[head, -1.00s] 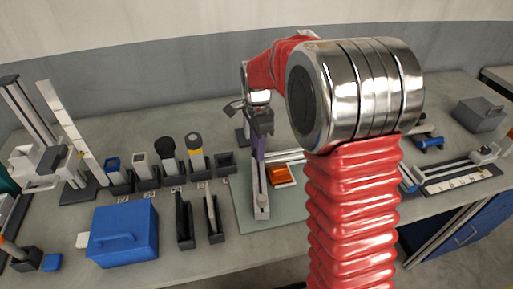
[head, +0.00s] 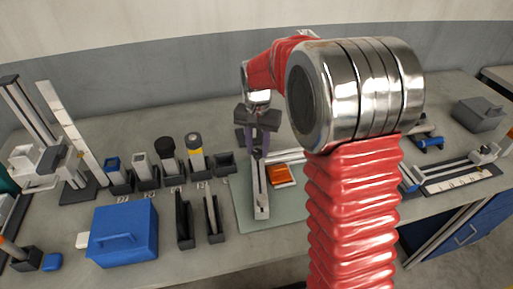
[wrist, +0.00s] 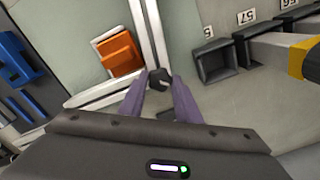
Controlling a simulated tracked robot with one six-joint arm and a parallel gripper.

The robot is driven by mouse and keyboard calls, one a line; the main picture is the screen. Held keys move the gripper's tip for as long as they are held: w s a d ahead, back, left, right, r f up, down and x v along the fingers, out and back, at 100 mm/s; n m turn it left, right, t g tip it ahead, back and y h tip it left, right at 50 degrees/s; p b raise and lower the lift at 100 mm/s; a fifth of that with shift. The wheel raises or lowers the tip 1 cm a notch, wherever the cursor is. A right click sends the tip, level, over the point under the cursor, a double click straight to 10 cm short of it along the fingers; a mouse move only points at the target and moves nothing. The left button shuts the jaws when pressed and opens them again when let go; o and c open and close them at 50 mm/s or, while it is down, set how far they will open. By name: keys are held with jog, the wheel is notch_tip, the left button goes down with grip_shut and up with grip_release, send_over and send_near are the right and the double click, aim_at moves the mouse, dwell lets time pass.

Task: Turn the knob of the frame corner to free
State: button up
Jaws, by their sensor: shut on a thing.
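The frame corner is made of two pale rails meeting at a right angle. One rail (head: 261,190) runs toward the front in the head view, and both show in the wrist view (wrist: 149,25). A dark knob (wrist: 158,75) sits at the corner where the rails meet. My gripper (head: 258,147) points down at this corner, its purple fingers (wrist: 159,83) on either side of the knob and shut on it. The knob's pointing mark, if any, cannot be made out. An orange block (head: 280,175) lies in the angle between the rails, also in the wrist view (wrist: 120,53).
The corner rests on a grey-green mat (head: 243,205). An empty dark holder (head: 224,164) stands close on the left, beside holders with tools. A blue box (head: 124,235) sits at the front left. A rail device (head: 460,175) lies at the right.

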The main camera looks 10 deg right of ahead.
aim_at(258, 151)
jog(key=n, duration=1.3)
jog(key=shift+w+n, duration=0.1)
jog(key=shift+n, duration=0.3)
jog(key=n, duration=1)
jog(key=shift+n, duration=0.3)
jog(key=o, duration=1.1)
jog(key=shift+c, duration=0.2)
notch_tip(258, 151, up, 14)
jog(key=shift+f, duration=0.15)
